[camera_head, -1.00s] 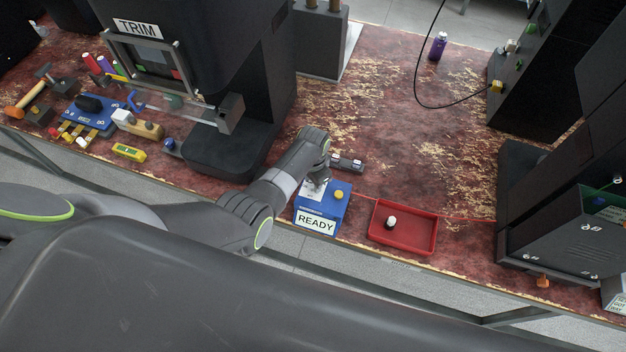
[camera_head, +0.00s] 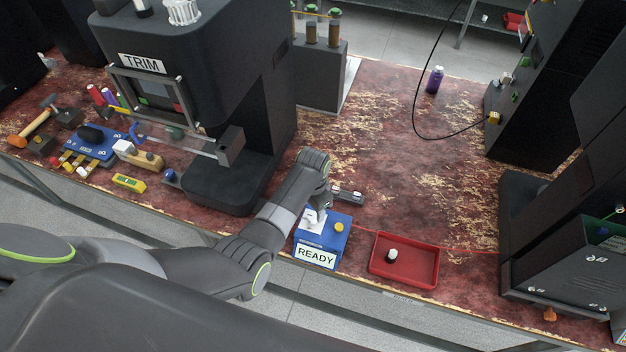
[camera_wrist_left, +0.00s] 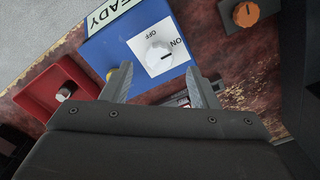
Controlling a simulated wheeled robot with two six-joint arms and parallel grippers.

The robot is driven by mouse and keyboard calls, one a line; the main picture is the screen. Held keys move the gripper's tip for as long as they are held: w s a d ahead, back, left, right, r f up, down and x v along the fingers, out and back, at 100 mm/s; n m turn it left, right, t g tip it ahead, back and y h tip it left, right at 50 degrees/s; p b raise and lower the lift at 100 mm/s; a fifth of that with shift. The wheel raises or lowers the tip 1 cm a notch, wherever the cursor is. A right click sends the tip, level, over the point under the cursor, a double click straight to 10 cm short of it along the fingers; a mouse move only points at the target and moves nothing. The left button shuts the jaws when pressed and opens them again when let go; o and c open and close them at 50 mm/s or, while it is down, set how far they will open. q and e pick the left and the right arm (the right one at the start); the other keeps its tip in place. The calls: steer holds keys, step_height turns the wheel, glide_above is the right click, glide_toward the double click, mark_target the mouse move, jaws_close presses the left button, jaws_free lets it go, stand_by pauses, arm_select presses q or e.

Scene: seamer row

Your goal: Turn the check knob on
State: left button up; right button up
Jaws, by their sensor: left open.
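The check knob (camera_wrist_left: 158,57) is a white round knob on a white plate marked OFF and ON, on a blue box (camera_head: 337,242) with a READY label (camera_head: 317,256). The box stands at the front edge of the bench. My left gripper (camera_wrist_left: 165,82) is open over the box; the knob shows beyond and between its fingertips, apart from them. In the head view my left gripper (camera_head: 318,212) hides most of the knob. A yellow button (camera_head: 339,228) sits on the box, partly behind one finger in the wrist view. My right gripper is not in view.
A red tray (camera_head: 432,283) holding a white-topped black piece (camera_head: 391,256) stands right of the box. A small dark block (camera_head: 348,194) lies behind it. The TRIM machine (camera_head: 232,180) is at the left. An orange knob (camera_wrist_left: 246,13) shows in the wrist view.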

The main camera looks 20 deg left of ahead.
mark_target(313, 216)
arm_select(q)
step_height(313, 216, up, 13)
steer(key=b, duration=0.1)
steer(key=shift+r+b, duration=0.15)
steer(key=shift+b, duration=0.15)
stand_by(0.4)
